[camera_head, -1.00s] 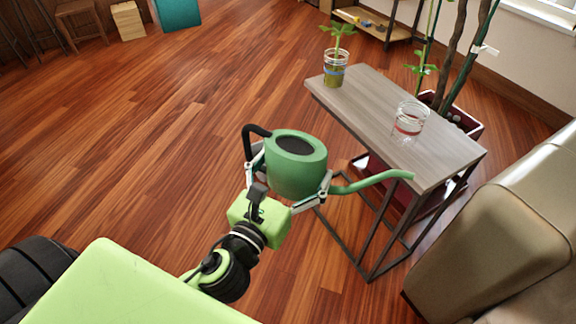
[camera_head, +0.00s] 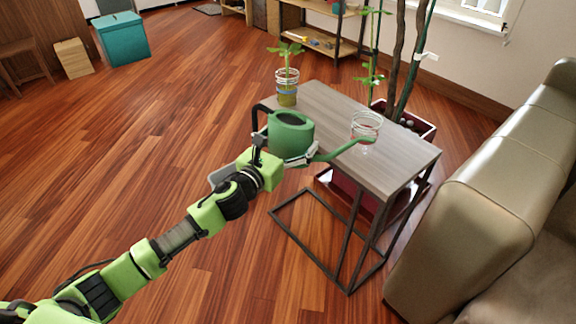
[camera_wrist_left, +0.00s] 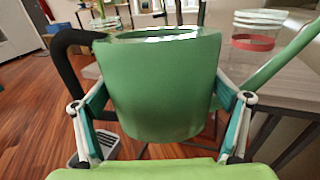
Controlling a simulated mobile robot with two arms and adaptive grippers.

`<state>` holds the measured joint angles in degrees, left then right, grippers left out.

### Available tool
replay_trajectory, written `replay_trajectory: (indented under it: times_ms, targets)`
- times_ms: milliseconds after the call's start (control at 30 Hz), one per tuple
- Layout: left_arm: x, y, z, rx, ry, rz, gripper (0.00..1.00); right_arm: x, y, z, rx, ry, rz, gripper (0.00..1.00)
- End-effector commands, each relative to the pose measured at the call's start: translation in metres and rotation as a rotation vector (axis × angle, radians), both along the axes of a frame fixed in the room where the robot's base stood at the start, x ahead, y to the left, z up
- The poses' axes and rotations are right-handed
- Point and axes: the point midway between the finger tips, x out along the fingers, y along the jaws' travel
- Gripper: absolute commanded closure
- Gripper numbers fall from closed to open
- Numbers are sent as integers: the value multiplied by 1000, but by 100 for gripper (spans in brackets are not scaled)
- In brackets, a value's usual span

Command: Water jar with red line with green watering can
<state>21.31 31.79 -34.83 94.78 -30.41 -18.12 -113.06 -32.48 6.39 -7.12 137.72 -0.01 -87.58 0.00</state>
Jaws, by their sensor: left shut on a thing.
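My left gripper (camera_head: 287,153) is shut on the green watering can (camera_head: 292,137). Its fingers hold the can from both sides, as the left wrist view shows the can body (camera_wrist_left: 165,88) between them. The can looks upright, held at the near left edge of the table, its black handle to the left. Its spout points right, and its tip overlaps the glass jar with red line (camera_head: 366,127) in the head view. Whether it touches the jar cannot be told. That jar stands on the table and also shows in the left wrist view (camera_wrist_left: 257,38). My right gripper is not in view.
The small grey table (camera_head: 405,160) has a dark metal frame. A jar with a plant and a blue band (camera_head: 287,92) stands at its far left end. A sofa (camera_head: 470,215) is at the right, and a large potted plant (camera_head: 415,123) behind.

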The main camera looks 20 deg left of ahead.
Motion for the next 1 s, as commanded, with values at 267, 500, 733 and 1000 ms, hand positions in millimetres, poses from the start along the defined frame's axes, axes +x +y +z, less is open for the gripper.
replay_trajectory:
  times_ms: [267, 500, 733, 1000]
  targets:
    - [81, 61, 50, -6, -27, 41, 35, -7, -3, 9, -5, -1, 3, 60]
    - [107, 90, 75, -21, -38, 69, 35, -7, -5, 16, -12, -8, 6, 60]
    - [110, 88, 74, -9, -44, 70, 35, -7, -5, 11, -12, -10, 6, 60]
    - [105, 71, 64, 41, -56, 70, 35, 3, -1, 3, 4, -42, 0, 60]
